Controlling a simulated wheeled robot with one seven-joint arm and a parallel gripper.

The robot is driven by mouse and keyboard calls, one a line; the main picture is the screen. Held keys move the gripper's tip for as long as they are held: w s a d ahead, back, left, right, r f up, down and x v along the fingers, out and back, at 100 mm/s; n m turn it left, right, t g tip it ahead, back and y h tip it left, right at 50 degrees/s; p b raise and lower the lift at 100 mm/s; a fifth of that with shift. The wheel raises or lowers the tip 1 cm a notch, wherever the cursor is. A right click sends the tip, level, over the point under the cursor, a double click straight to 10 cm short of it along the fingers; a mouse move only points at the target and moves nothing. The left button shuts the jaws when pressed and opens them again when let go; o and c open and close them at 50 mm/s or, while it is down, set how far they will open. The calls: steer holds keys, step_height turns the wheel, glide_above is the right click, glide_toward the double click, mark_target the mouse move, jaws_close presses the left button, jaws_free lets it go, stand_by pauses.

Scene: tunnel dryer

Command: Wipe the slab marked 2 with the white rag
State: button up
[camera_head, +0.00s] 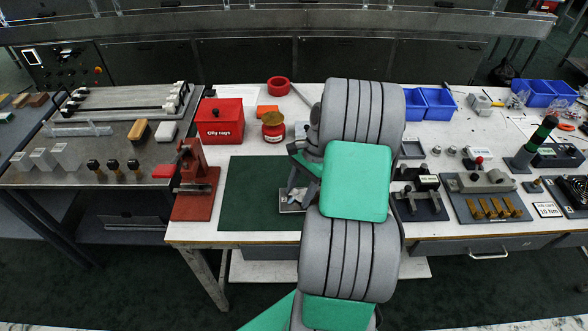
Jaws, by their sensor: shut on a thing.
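My gripper (298,190) is low over the dark green mat (250,192), partly hidden by my own arm. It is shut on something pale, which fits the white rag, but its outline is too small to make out. A light grey plate-like piece (288,208) lies on the mat just under the fingertips. I cannot read a 2 on it, and I cannot tell whether the gripper's load touches it. My arm covers the right part of the mat.
A red press-like tool (195,178) stands left. Blue bins (438,104) and fixtures fill the right. The mat's left part is clear.

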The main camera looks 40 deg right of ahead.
steer(key=shift+w+a+r, duration=0.15)
steer(key=shift+w+a, duration=0.05)
steer(key=shift+a, duration=0.15)
step_height(320, 180, up, 2)
steer(key=shift+d+r+p, duration=0.1)
steer(key=shift+r+p, duration=0.1)
steer(key=shift+p, duration=0.9)
step_height(320, 180, up, 5)
steer(key=p, duration=0.5)
steer(key=shift+r+p, duration=0.1)
steer(key=shift+p, duration=0.2)
